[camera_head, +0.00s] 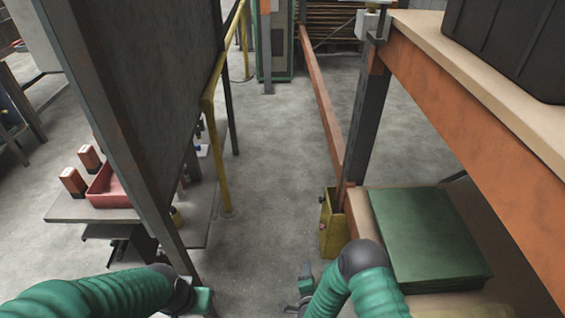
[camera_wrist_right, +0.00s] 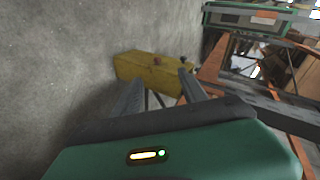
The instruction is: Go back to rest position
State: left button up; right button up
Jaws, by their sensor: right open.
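My right gripper (camera_wrist_right: 160,84) is open in the right wrist view, with its two dark fingers apart and nothing visible between them. In the head view the right gripper (camera_head: 302,292) is mostly hidden beside my green-sleeved right arm at the bottom edge. My left gripper (camera_head: 198,299) is at the bottom, left of centre, at the end of my green-sleeved left arm. Its fingers cannot be made out.
A yellow post guard (camera_head: 331,225) stands near my right arm; it also shows in the wrist view (camera_wrist_right: 150,68). Green sheets (camera_head: 425,235) lie on the lower shelf at right, below an orange beam (camera_head: 465,110). A grey panel (camera_head: 150,80) and red bin (camera_head: 112,187) are left. The middle floor (camera_head: 270,170) is clear.

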notch_tip(320, 180, up, 30)
jog(key=s+d+n+g+y+p, duration=0.2)
jog(key=d+n+g+p, duration=0.15)
jog(key=n+p, duration=0.8)
pick_arm(q)
jog(key=w+p+v, duration=0.3)
jog(key=p+v, duration=0.3)
jog(key=v, duration=0.7)
jog(key=w+r+p+v, duration=0.1)
jog(key=w+p+v, duration=0.1)
jog(key=p+v, duration=0.5)
jog(key=w+v, duration=0.1)
jog(key=v, duration=0.5)
pick_arm(e)
jog(key=s+d+r+n+g, duration=0.1)
jog(key=s+d+r+g, duration=0.2)
jog(key=s+r, duration=0.6)
jog(key=s+d+r+n+g+h, duration=0.1)
jog(key=s+d+r+n+g, duration=0.1)
jog(key=s+r, duration=0.6)
notch_tip(320, 180, up, 4)
jog(key=shift+s+d+f+g, duration=0.25)
jog(key=shift+s+d+g, duration=0.25)
jog(key=shift+d, duration=0.55)
pick_arm(q)
jog(key=shift+s+r, duration=0.2)
pick_arm(e)
jog(key=shift+n, duration=0.25)
